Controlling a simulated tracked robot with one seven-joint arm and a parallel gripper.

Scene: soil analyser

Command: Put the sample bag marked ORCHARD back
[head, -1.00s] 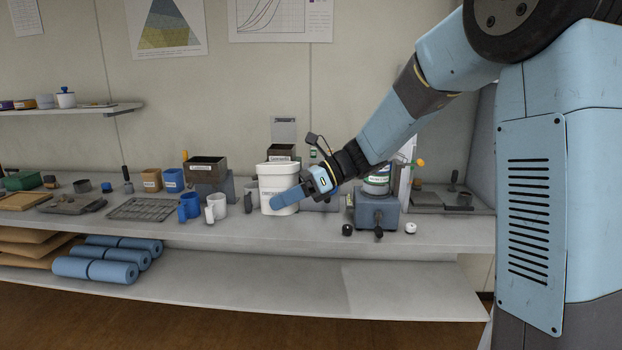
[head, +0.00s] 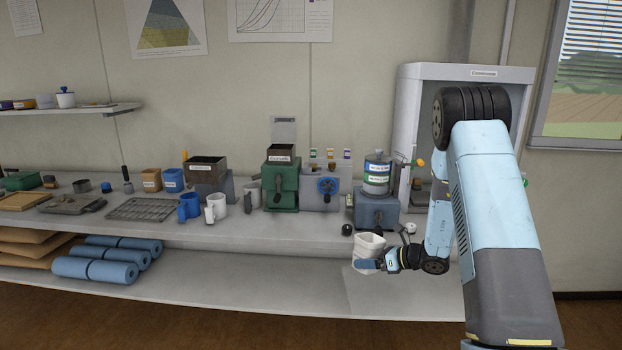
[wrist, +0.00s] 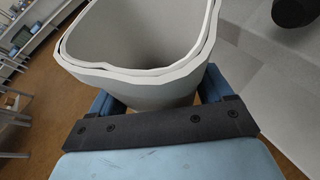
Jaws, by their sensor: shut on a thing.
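A white, open-topped sample bag (head: 367,250) is held in front of the bench edge, roughly upright and a little tilted. My gripper (head: 370,264) is shut on it, with a blue finger across its near side. In the wrist view the bag (wrist: 140,38) fills the upper middle, with its rim open and its grey inside showing empty as far as I can see. The blue fingers (wrist: 160,100) sit either side of its lower part. No mark on the bag can be read now.
A grey-blue machine with a labelled canister (head: 377,176) stands behind the bag on the bench. A green grinder (head: 281,185) and a white cabinet (head: 405,100) stand nearby. The lower shelf (head: 300,280) has bare room right of the blue rolls (head: 95,271).

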